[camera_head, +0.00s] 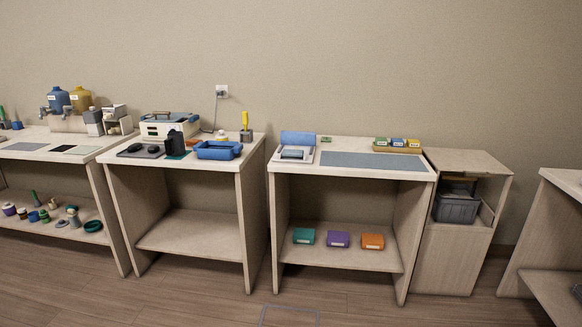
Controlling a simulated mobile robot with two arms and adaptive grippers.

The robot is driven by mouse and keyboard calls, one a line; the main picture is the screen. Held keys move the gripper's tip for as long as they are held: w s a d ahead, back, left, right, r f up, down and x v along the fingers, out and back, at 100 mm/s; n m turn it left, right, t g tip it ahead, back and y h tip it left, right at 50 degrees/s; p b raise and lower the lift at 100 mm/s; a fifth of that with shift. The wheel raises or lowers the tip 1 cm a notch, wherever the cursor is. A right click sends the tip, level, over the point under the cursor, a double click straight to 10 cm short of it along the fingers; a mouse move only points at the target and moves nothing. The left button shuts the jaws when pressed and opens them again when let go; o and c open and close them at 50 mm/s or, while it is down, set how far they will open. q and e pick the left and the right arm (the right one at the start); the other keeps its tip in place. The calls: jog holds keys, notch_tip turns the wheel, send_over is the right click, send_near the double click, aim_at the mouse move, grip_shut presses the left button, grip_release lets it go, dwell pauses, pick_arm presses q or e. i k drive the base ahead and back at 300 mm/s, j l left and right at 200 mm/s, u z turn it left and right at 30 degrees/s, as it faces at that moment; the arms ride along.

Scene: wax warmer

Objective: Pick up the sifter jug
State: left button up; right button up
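I cannot pick out the sifter jug for certain at this distance. A dark, upright, jug-like object (175,144) stands on the second table from the left, in front of a white box-shaped appliance (167,124). Several small containers, among them a purple one (9,209), stand on the lower shelf of the far left table; they are too small to identify. Neither of my grippers shows in the head view.
A blue tray (219,150) sits right of the dark object. Right of that table stand a table with a blue-lidded device (297,145) and a cabinet holding a grey bin (456,208). The wooden floor (190,300) in front is mostly clear.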

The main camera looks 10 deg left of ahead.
aim_at(175, 144)
jog(key=i+j+u, duration=0.1)
jog(key=i+u, duration=0.4)
jog(key=i+l+u, duration=0.15)
jog(key=i+u, duration=0.35)
jog(key=i+l+u, duration=0.35)
jog(key=i+u, duration=0.15)
jog(key=i, duration=0.15)
